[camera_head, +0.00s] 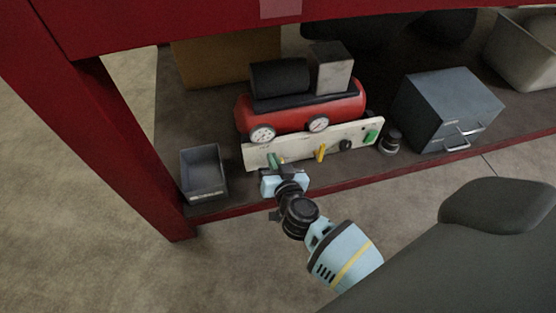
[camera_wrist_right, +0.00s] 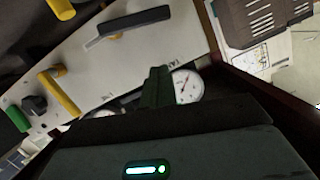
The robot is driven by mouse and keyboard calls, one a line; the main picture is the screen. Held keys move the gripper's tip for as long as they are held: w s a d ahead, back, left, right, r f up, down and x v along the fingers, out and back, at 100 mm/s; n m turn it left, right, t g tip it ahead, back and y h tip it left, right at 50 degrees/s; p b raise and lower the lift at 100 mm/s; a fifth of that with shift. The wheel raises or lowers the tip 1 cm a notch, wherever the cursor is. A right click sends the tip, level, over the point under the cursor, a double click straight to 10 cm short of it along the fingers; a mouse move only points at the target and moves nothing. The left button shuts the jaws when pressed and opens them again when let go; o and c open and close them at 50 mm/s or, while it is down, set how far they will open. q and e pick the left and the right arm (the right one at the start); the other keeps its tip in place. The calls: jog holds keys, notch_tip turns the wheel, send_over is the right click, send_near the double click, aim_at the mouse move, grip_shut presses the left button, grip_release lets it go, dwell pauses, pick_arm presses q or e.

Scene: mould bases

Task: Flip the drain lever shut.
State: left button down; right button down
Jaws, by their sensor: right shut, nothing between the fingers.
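A pale control panel (camera_head: 296,151) stands in front of the red compressor tank (camera_head: 302,110) on the low shelf. A yellow handle (camera_head: 320,152) sits near the panel's middle; it also shows in the right wrist view (camera_wrist_right: 60,92). A dark lever with a grey end (camera_wrist_right: 127,27) crosses the panel in the right wrist view. No label tells which one is the drain lever. My right gripper (camera_head: 273,162) is at the panel's left end; its closed, empty fingers (camera_wrist_right: 157,86) point toward the panel beside a gauge. Contact is unclear. My left gripper is out of view.
A black knob (camera_head: 346,145) and a green part (camera_head: 370,137) sit right of the yellow handle. An open grey bin (camera_head: 205,174) stands left, near the red table leg (camera_head: 130,150). A grey metal box (camera_head: 450,108) stands right, beside a small dark jar (camera_head: 390,142).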

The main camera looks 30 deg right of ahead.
aim_at(265, 168)
jog(key=shift+a+f+b, duration=0.3)
jog(key=shift+f+b, duration=0.6)
jog(key=shift+f, duration=0.05)
jog(key=shift+a+f+b, duration=0.25)
jog(key=shift+f+b, duration=0.65)
jog(key=shift+f, duration=0.05)
jog(key=n+p, duration=0.1)
jog(key=p, duration=0.2)
jog(key=n+p, duration=0.1)
jog(key=p, duration=0.2)
jog(key=shift+w+a+f+h, duration=0.1)
jog(key=shift+a+f+h, duration=0.2)
jog(key=shift+a+h, duration=0.1)
jog(key=shift+a+f+n+p, duration=0.1)
jog(key=shift+f+n+p, duration=0.2)
jog(key=shift+f+p, duration=0.1)
